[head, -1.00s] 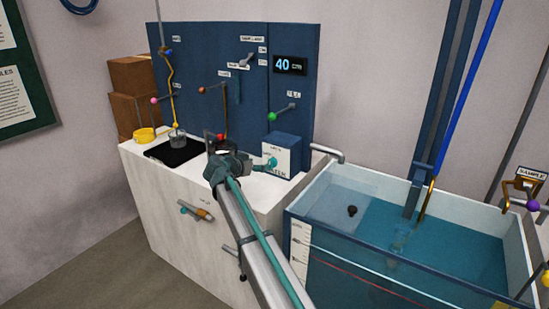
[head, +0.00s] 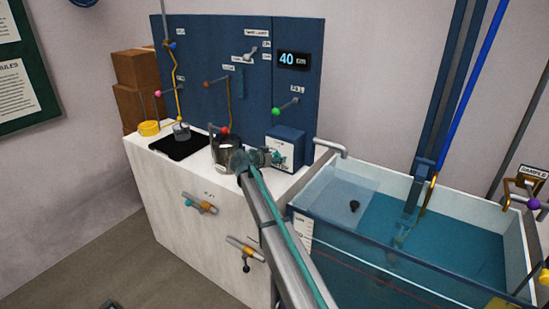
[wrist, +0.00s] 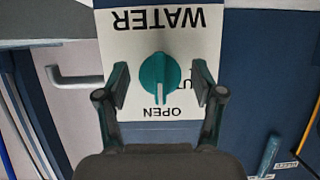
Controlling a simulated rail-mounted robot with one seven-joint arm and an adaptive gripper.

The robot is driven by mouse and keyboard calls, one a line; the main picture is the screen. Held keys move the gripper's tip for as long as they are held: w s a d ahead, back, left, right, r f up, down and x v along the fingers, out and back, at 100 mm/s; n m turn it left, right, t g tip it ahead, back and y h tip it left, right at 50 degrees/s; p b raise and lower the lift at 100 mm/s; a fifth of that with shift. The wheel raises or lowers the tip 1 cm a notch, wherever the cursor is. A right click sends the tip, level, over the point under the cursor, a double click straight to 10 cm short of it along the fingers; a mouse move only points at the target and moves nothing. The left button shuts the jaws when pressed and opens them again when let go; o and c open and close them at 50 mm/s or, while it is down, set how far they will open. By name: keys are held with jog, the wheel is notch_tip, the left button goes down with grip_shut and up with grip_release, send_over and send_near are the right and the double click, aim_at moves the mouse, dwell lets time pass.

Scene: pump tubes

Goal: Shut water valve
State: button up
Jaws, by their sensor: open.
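The water valve is a round teal knob (wrist: 158,78) on a white plate (wrist: 120,48) lettered WATER, upside down in the wrist view. The knob's white mark points at the word OPEN; the other word is partly hidden behind a finger. My gripper (wrist: 160,84) is open, with one finger on each side of the knob. Gaps show between the fingers and the knob. In the head view my gripper (head: 263,157) is at the front of the blue valve box (head: 289,133), and mostly covers its lower front.
A metal pot (head: 222,154) stands close beside my gripper on the white counter (head: 160,146). A blue panel (head: 215,50) with several coloured levers rises behind. The water tank (head: 440,240) is at right, with a bent pipe (head: 332,144) at its edge.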

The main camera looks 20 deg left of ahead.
jog(key=c, duration=1.1)
jog(key=shift+c, duration=0.2)
jog(key=shift+f+b, duration=0.1)
jog(key=shift+b, duration=0.2)
jog(key=shift+w+a+f+n+h+b, duration=0.1)
jog(key=shift+a+n+h+b, duration=0.05)
jog(key=shift+n+h+b, duration=0.7)
jog(key=n+h+b, duration=0.2)
jog(key=n, duration=0.2)
jog(key=shift+a, duration=0.1)
jog(key=n+h+b, duration=0.1)
jog(key=n+h, duration=0.1)
jog(key=n, duration=0.1)
jog(key=shift+n, duration=0.25)
jog(key=n, duration=0.2)
jog(key=n+t+h, duration=0.1)
jog(key=n, duration=0.1)
jog(key=shift+t+h, duration=0.25)
jog(key=shift+t, duration=0.05)
jog(key=shift+n, duration=0.3)
